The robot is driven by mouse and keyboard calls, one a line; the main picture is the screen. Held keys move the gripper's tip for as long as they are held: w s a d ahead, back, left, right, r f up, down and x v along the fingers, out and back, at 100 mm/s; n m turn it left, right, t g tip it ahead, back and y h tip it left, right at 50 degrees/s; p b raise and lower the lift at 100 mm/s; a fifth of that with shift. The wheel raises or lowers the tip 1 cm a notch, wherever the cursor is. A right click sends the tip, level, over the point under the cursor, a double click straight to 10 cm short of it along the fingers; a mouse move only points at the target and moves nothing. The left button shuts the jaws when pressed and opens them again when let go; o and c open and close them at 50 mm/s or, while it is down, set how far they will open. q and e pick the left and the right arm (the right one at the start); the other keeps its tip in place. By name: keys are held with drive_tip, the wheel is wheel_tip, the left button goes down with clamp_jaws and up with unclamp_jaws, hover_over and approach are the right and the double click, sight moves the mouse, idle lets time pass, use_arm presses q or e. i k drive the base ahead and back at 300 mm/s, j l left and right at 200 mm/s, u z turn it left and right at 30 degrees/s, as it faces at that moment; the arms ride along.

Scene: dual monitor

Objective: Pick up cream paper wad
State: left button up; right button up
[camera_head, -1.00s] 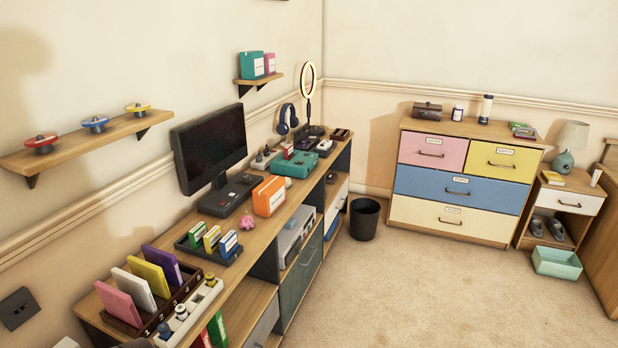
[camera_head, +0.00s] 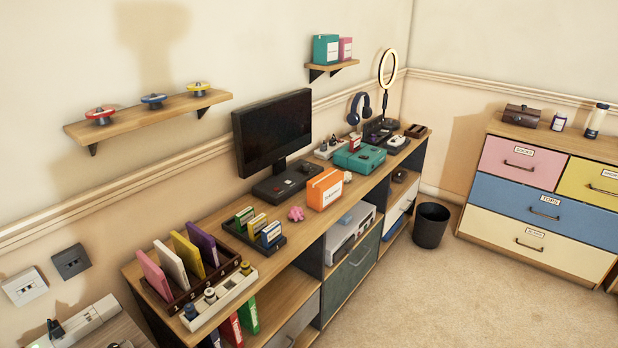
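A small pale, cream-looking lump (camera_head: 347,177) sits on the long desk (camera_head: 275,262), just right of the orange box (camera_head: 324,189). It may be the cream paper wad, but it is too small to be sure. A pink crumpled wad (camera_head: 296,214) lies on the desk to the left of the orange box, in front of the black monitor base. Neither of my grippers is in view.
The monitor (camera_head: 273,132), a teal case (camera_head: 359,158) and a holder with upright coloured books (camera_head: 188,268) stand on the desk. A black bin (camera_head: 431,225) stands on the floor between desk and dresser (camera_head: 540,213). The carpet (camera_head: 430,300) in front is clear.

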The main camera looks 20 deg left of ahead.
sight(348, 176)
drive_tip(key=u, duration=0.45)
drive_tip(key=i+l+u, duration=0.1)
drive_tip(key=u, duration=0.25)
drive_tip(key=i+l+u, duration=0.1)
drive_tip(key=u, duration=0.25)
drive_tip(key=i+l+u, duration=0.1)
drive_tip(key=u, duration=0.3)
drive_tip(key=l, duration=0.1)
